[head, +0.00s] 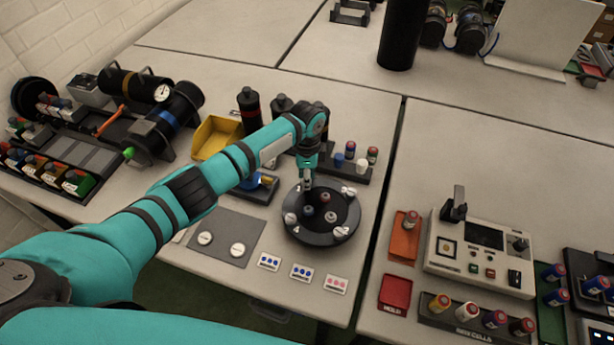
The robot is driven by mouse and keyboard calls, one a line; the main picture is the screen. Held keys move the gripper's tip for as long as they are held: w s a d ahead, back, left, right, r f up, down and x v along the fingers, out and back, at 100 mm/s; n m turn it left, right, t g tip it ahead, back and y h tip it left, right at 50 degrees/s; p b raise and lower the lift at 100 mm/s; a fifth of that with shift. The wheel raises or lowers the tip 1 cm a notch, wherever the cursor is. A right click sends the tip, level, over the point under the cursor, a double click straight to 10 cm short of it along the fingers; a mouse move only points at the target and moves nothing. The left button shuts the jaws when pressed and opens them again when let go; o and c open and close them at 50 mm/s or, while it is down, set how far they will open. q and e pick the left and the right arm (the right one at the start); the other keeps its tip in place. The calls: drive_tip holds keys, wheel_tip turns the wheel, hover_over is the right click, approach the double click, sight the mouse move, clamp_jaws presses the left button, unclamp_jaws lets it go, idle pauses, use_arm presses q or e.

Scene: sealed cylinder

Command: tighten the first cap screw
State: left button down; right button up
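A black round flange (322,238) lies on the table, with pale knob-like cap screws around its rim and small coloured posts near its middle. Pale number marks stand beside the rim positions. Cap screws show at the right (348,193), lower right (341,232) and left (291,218) of the rim. My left gripper (307,183) points down over the flange's far left rim, near the mark that looks like 1. It hides what is under it. Its fingers are too small to tell whether they are shut or hold anything. My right gripper is out of view.
A grey mat (222,252) with two pale round parts lies left of the flange. Colour-dotted cards (301,272) lie in front. A yellow bin (210,142) and dark bottles stand behind my arm. A tester box (482,257) and red trays (395,293) are at right.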

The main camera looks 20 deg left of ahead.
use_arm(q)
drive_tip(key=m, duration=0.5)
drive_tip(key=shift+w+r+m, duration=0.25)
drive_tip(key=shift+r+m, duration=0.05)
drive_tip(key=m+b, duration=0.1)
drive_tip(key=m, duration=0.3)
drive_tip(key=shift+m, duration=0.4)
drive_tip(key=c, duration=1.4)
unclamp_jaws()
drive_tip(key=o, duration=0.3)
drive_tip(key=shift+s, duration=0.15)
drive_tip(key=shift+o, duration=0.2)
drive_tip(key=shift+f, duration=0.1)
wheel_tip(320, 180, up, 12)
